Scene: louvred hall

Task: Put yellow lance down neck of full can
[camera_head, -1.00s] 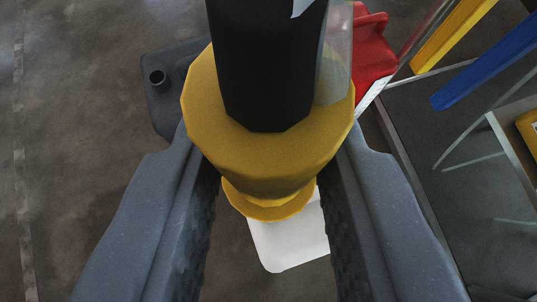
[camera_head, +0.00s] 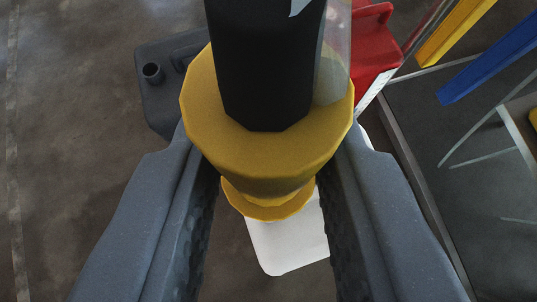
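My gripper (camera_head: 268,150) is shut on the yellow lance (camera_head: 262,158), one finger on each side of its wide yellow collar. A black upper part rises from the collar towards the camera, and a smaller yellow ring shows below it. The lance's lower end is hidden. Below and beyond it are a dark grey can (camera_head: 160,105) with a small round open neck at left, a red can (camera_head: 376,48) at upper right, and a white can (camera_head: 285,248) partly hidden under the lance. I cannot tell which can is full. The lance appears above the cans.
At right, a yellow bar (camera_head: 455,32) and a blue bar (camera_head: 490,68) stick out above a dark framed surface (camera_head: 440,125) with thin pale rails. Part of a yellow thing (camera_head: 533,118) shows at the right edge. Bare concrete floor (camera_head: 75,110) lies at left.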

